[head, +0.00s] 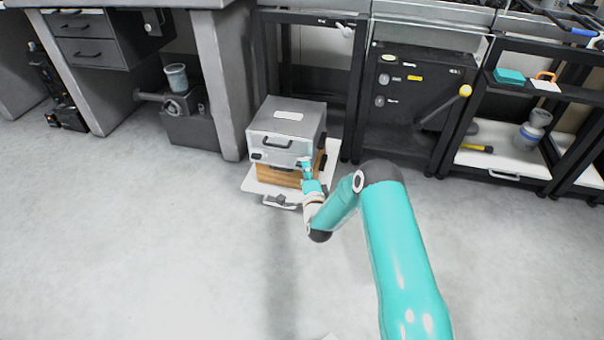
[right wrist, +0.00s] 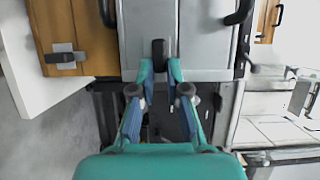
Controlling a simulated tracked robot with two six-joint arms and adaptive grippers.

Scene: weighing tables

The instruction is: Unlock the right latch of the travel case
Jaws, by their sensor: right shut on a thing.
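The grey travel case (head: 286,122) sits on a wooden case, its front with a dark handle facing me. Its left latch (head: 257,156) is a small dark piece at the lower left of the front. My right gripper (head: 305,164) is at the lower right of that front and covers the right latch in the head view. In the right wrist view the fingers of my right gripper (right wrist: 160,70) are closed on the dark right latch (right wrist: 158,47), against the grey front of the case (right wrist: 195,40). The latch's exact position is hard to tell. My left gripper is not in view.
The wooden case (head: 276,176) stands on a pulled-out white shelf (head: 252,185) with a handle, low between dark racks. A workbench leg (head: 222,80) stands close on the left. The floor (head: 130,240) in front is clear.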

